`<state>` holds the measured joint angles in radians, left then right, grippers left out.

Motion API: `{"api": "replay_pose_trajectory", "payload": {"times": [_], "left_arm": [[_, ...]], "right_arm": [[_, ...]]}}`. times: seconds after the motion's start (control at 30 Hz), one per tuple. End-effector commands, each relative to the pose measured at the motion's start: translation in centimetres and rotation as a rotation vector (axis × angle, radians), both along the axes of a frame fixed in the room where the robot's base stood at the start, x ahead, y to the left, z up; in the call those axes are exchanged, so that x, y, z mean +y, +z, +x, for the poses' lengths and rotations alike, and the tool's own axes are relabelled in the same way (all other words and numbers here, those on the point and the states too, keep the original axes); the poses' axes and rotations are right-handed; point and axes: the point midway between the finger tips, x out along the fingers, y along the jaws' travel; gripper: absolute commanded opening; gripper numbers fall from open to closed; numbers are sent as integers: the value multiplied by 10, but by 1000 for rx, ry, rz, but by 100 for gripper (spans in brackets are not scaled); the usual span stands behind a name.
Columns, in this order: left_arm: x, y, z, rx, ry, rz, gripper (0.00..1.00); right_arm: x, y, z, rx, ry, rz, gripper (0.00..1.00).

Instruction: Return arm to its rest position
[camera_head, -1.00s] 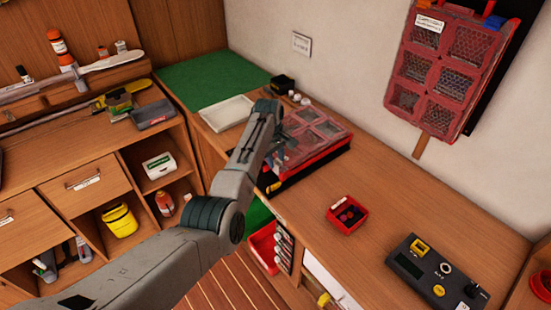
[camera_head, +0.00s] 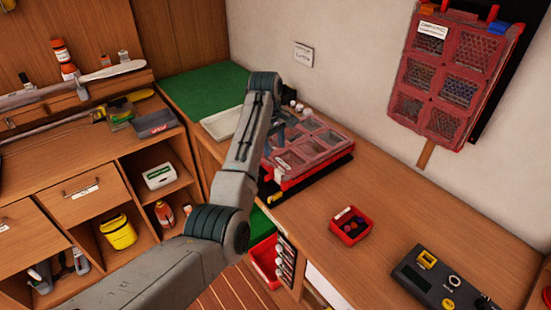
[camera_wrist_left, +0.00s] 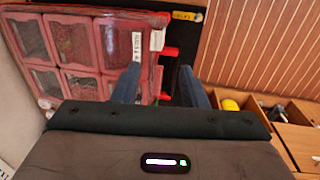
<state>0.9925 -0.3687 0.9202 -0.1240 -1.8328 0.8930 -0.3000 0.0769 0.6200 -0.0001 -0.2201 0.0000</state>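My left arm (camera_head: 232,185) comes in from the lower left and reaches over the workbench. Its wrist is raised and hides part of the bench behind it. My left gripper (camera_head: 279,132) points down beside the red compartment case (camera_head: 335,165), partly hidden by the forearm. My right gripper is not in view.
A red bin (camera_head: 350,225) and a dark control box (camera_head: 440,283) stand on the bench. A white tray (camera_head: 221,123) and green mat (camera_head: 205,88) lie behind the arm. A red organizer (camera_head: 458,72) hangs on the wall.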

Motion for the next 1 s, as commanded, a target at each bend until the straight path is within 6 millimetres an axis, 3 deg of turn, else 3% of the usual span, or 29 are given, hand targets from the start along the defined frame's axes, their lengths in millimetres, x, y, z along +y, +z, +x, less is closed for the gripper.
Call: {"api": "replay_pose_trajectory", "payload": {"times": [0.23,0.53,0.63,0.77,1.0], "left_arm": [[1,10,-1,1,0,-1,39],[1,9,-1,1,0,-1,39],[6,0,-3,1,-1,-3,39],[29,-34,-14,-9,-8,-16,39],[101,-127,-69,-56,-50,-17,39]], "right_arm": [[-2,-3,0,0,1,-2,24],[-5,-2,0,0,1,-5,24],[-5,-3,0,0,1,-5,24],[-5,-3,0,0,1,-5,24],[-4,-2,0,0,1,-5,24]]}}
